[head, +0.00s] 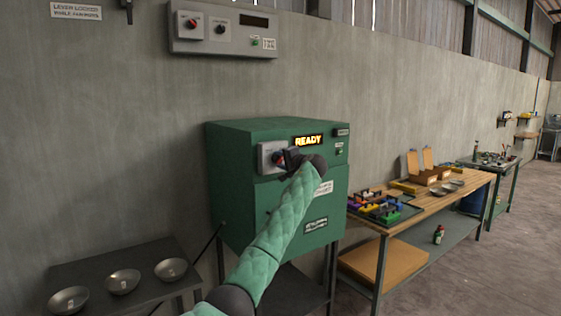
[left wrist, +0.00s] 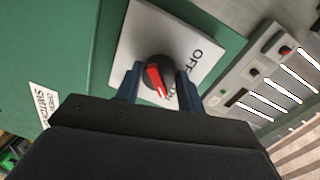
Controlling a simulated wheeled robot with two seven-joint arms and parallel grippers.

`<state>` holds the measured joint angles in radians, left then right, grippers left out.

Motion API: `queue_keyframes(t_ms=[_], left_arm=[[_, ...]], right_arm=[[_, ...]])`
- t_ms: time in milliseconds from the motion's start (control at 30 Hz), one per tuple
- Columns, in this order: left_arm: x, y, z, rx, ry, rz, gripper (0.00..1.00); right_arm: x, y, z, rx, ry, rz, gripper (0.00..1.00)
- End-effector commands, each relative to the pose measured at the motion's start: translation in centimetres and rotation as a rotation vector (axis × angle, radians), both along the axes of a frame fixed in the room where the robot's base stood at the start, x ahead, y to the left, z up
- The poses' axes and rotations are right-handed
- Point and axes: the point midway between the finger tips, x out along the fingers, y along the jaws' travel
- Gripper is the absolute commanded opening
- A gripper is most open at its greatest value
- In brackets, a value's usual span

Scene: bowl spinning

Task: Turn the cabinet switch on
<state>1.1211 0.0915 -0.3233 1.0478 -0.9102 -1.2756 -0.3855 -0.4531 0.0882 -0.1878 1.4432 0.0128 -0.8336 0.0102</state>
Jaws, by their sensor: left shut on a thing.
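The green cabinet (head: 230,165) stands against the wall, with a lit yellow READY sign (head: 308,140) on its front. Its switch is a round black knob with a red pointer (left wrist: 155,78) on a pale plate (left wrist: 145,35) marked OFF and ON. In the left wrist view the pointer's lower end lies close to the ON lettering. My left gripper (left wrist: 158,76) is shut on the knob, one dark finger on each side. In the head view the gripper (head: 291,159) covers much of the knob. My right gripper is out of view.
A grey wall panel (head: 222,45) with knobs hangs above the cabinet. A dark table (head: 100,270) with metal bowls (head: 122,282) stands at the left. A wooden workbench (head: 455,197) with coloured parts and bowls stands at the right. Floor (head: 500,270) is clear at the far right.

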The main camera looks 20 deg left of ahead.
Motion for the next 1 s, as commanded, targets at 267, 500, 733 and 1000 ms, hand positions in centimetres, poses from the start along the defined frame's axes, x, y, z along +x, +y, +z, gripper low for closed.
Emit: queue_keyframes(t_ms=[267, 500, 733, 1000], left_arm=[[0.03, -0.14, 0.08, 0.019, 0.022, -0.002, 0.16], [0.03, -0.15, 0.05, 0.018, 0.023, -0.002, 0.16], [0.01, -0.12, 0.03, 0.017, 0.022, -0.002, 0.6], [-0.06, -0.17, -0.03, 0.016, 0.021, -0.001, 0.6]], right_arm=[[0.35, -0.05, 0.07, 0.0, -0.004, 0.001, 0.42], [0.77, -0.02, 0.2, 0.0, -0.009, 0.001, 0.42], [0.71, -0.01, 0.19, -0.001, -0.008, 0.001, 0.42], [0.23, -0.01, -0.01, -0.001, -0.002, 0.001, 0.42]])
